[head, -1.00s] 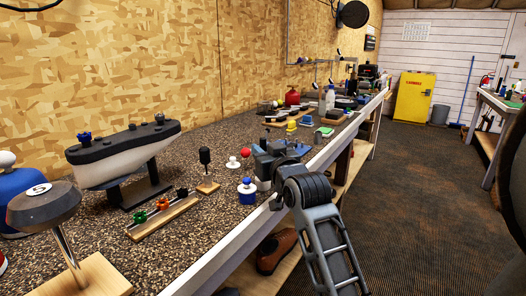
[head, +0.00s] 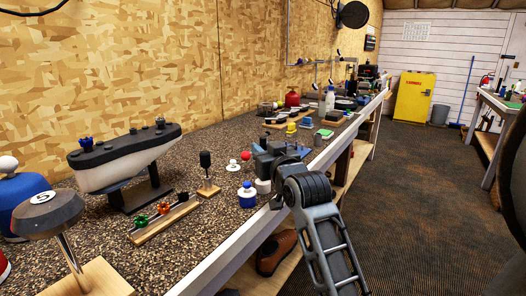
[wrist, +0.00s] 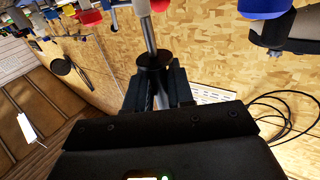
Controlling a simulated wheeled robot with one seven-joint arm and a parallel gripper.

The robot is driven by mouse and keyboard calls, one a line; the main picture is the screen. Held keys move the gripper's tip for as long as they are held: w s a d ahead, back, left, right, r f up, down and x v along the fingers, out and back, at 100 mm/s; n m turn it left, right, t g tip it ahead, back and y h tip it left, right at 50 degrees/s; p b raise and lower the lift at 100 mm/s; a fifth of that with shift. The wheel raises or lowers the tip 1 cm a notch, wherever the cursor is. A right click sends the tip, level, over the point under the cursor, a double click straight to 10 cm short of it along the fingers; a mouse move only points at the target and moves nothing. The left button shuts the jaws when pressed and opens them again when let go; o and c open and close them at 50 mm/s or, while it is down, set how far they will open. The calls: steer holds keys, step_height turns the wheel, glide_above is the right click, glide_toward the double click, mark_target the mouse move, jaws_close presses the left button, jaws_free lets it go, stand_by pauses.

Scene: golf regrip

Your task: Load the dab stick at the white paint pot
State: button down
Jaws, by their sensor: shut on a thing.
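My gripper (head: 268,163) is low over the near edge of the bench. In the wrist view (wrist: 160,88) its fingers are shut on the dab stick (wrist: 150,33), with a dark collar at the jaws and a grey shaft running away from me. The shaft's far end is cut off by the top of the frame, close to a red thing and a white thing. A small white pot-like thing (head: 263,186) sits just below my gripper in the head view, partly hidden. I cannot tell for sure that it is the white paint pot, or whether the stick touches it.
A black-topped post (head: 206,170) and a wooden rack of coloured knobs (head: 164,219) are further left. Several tools and pots crowd the bench behind.

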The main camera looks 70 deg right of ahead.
steer(key=shift+r+p, duration=2.25)
steer(key=shift+r, duration=0.55)
